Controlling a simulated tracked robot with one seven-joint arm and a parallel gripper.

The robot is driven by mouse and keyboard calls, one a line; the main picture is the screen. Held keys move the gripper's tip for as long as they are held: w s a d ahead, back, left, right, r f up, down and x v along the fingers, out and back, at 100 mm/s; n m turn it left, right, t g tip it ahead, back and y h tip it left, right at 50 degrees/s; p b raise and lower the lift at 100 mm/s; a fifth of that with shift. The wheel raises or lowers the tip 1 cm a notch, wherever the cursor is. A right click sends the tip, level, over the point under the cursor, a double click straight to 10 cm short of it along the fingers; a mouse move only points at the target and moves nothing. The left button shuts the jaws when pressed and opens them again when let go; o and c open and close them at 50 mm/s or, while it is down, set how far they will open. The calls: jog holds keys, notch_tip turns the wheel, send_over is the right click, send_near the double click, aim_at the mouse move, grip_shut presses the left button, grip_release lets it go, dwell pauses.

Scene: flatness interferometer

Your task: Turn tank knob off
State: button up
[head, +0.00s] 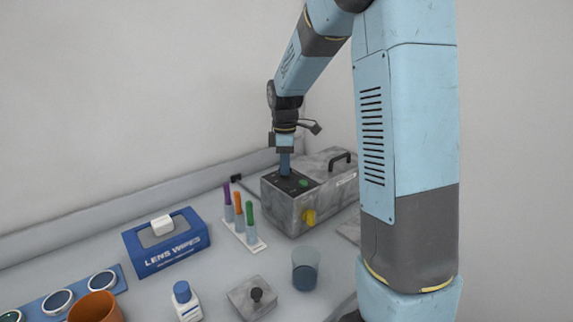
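A mottled grey box (285,210) with a black handle on its lid stands at the back right of the bench. A yellow knob (309,217) sits on its front face. A dark panel with a green button (304,183) is on its top. My gripper (285,172) points down at the panel's back part, left of the button and above and behind the yellow knob. Its narrow blue end is at or just above the panel; contact cannot be told. The finger gap is too small to see. No thing plainly marked as a tank shows.
My arm hides the right side.

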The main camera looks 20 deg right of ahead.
grip_shut()
jog(key=shift+r+m, duration=0.1)
jog(key=shift+m, duration=0.2)
jog(key=m, duration=0.3)
jog(key=shift+w+d, duration=0.1)
jog(key=m, duration=0.6)
jog(key=shift+r, duration=0.1)
jog(key=shift+m, duration=0.4)
jog(key=o, duration=0.6)
grip_release()
